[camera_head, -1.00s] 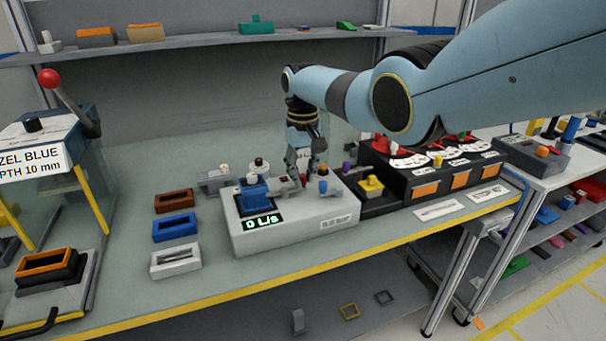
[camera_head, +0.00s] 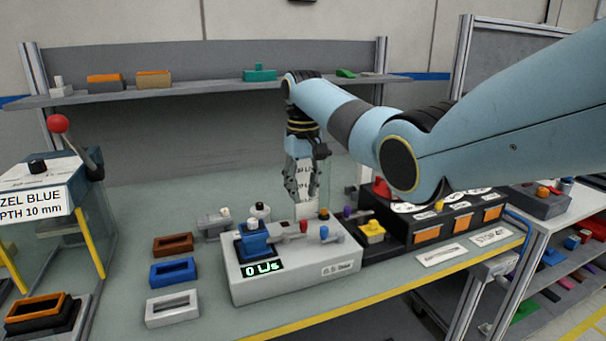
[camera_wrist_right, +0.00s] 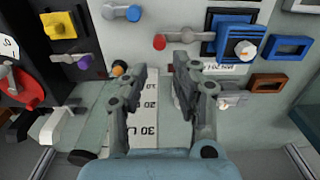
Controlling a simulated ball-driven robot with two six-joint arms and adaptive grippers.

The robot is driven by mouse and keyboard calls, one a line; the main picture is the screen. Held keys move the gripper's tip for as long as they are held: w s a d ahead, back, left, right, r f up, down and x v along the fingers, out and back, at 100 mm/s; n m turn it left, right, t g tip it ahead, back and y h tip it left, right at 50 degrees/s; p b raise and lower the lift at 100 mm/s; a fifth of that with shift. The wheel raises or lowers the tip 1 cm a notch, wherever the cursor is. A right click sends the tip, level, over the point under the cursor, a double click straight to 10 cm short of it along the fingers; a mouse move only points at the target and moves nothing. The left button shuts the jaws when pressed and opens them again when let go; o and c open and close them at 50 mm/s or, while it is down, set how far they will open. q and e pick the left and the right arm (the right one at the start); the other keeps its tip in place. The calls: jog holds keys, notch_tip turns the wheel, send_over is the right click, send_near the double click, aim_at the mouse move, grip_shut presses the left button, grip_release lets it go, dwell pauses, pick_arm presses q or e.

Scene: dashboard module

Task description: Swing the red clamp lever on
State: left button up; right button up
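The red clamp lever is a grey arm with a red knob (camera_head: 303,226) on top of the grey module (camera_head: 290,285), beside a blue block (camera_head: 253,238). In the right wrist view the red knob (camera_wrist_right: 159,42) lies beyond my fingertips, with its grey arm reaching right towards the blue block (camera_wrist_right: 223,30). The lever looks swung out to one side of the block; whether it touches the block I cannot tell. My right gripper (camera_head: 300,197) hangs above and behind the module, pointing down. Its fingers (camera_wrist_right: 158,72) are apart, with nothing between them. My left gripper is not in view.
A blue-knobbed lever (camera_head: 324,232) stands right of the red knob. A black console (camera_head: 400,232) with a yellow knob block (camera_head: 372,231) adjoins on the right. Brown, blue and white frames lie left. A white scale strip (camera_wrist_right: 150,108) shows below my fingers.

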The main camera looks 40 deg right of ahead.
notch_tip(320, 180, up, 4)
dwell(0.6)
